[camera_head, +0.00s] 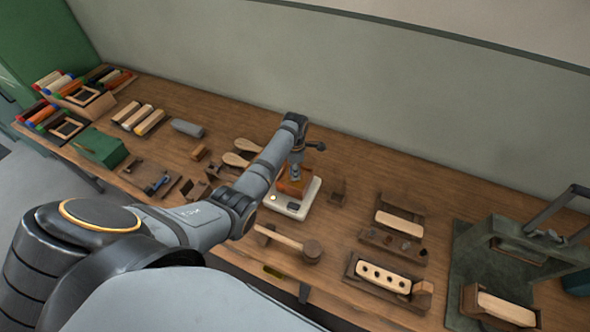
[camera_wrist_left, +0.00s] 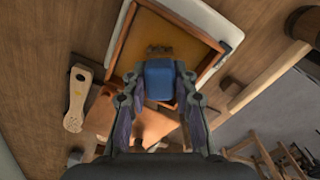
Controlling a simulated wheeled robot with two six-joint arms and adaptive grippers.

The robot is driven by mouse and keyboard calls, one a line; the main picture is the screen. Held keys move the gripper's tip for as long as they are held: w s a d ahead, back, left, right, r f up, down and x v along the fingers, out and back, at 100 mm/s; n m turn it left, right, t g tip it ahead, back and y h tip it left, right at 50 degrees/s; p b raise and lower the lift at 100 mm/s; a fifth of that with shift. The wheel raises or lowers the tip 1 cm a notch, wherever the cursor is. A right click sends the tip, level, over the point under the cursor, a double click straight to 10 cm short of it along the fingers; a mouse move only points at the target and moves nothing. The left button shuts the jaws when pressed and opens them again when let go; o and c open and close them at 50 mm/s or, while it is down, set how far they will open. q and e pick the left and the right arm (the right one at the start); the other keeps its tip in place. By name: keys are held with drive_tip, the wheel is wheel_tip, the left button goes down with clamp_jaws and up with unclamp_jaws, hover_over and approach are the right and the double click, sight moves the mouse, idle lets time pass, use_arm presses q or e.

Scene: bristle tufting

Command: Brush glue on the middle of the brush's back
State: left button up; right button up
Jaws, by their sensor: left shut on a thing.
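My left gripper (camera_head: 296,172) is over the white plate in the head view. In the left wrist view the left gripper (camera_wrist_left: 158,100) is shut on a blue block-like handle (camera_wrist_left: 158,80). A brown tip (camera_wrist_left: 159,50) shows beyond the handle, over an amber-floored wooden tray (camera_wrist_left: 122,40). Whether the tip touches the tray floor I cannot tell. Two pale paddle-shaped pieces (camera_head: 236,160) lie left of the gripper; a pale wooden piece (camera_wrist_left: 77,100) with a small yellow mark shows at left in the wrist view. Which piece is the brush's back is unclear. My right gripper is not in view.
The tray rests on a white plate (camera_head: 310,203). A mallet (camera_head: 290,239) lies in front. Right are pale blocks in wooden holders (camera_head: 400,222), one with several holes (camera_head: 382,277), and a green press (camera_head: 497,255). A green box (camera_head: 100,147) stands left.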

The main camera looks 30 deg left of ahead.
use_arm(q)
drive_tip(key=shift+f, duration=0.4)
drive_tip(key=shift+s, duration=0.1)
idle(1.6)
wheel_tip(320, 180, up, 3)
drive_tip(key=p, duration=0.3)
drive_tip(key=shift+f, duration=0.2)
wheel_tip(320, 180, up, 2)
drive_tip(key=shift+r+p, duration=0.15)
drive_tip(key=shift+p, duration=0.8)
drive_tip(key=shift+r, duration=1.05)
